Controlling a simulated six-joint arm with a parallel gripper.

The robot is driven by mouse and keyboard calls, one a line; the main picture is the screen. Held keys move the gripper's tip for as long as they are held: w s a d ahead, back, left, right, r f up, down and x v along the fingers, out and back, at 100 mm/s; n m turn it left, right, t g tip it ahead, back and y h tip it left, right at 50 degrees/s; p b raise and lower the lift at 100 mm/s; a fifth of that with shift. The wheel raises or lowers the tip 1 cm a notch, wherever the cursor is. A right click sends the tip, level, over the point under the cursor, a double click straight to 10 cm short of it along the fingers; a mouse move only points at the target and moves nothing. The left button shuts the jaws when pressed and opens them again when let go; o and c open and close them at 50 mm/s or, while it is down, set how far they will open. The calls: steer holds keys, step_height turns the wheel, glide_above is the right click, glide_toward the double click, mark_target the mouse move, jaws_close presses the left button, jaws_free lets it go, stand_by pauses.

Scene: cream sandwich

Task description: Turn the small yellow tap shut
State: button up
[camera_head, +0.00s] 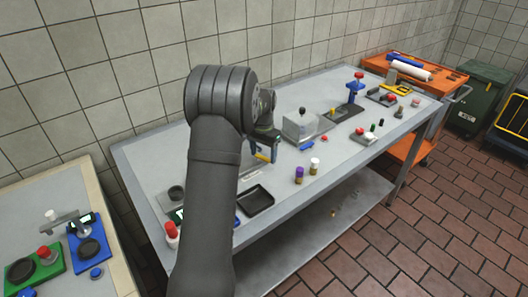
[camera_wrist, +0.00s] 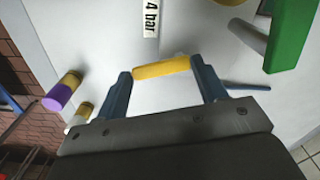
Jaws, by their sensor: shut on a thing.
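The small yellow tap handle (camera_wrist: 162,68) shows in the wrist view as a short bar lying across the gap between my two blue fingers. My gripper (camera_wrist: 161,70) is shut on it, with one fingertip at each end of the bar. In the head view, the yellow handle (camera_head: 262,157) shows as a small patch beside my gripper, behind my arm on the grey table. The tap's body is mostly hidden by my gripper and arm.
A purple bottle (camera_head: 299,174) and a white bottle (camera_head: 314,165) stand to the right, near the front edge. A black tray (camera_head: 257,200) lies in front. A green part (camera_wrist: 290,35) rises at the right in the wrist view.

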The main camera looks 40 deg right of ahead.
mark_target(262, 159)
steer(key=shift+a+r+m, duration=0.1)
steer(key=shift+a+m, duration=0.1)
steer(key=shift+m, duration=0.75)
steer(key=shift+a+m, duration=0.15)
steer(key=shift+m, duration=0.8)
steer(key=o, duration=1)
steer(key=shift+r, duration=0.1)
step_height(262, 159, up, 17)
steer(key=shift+r, duration=0.1)
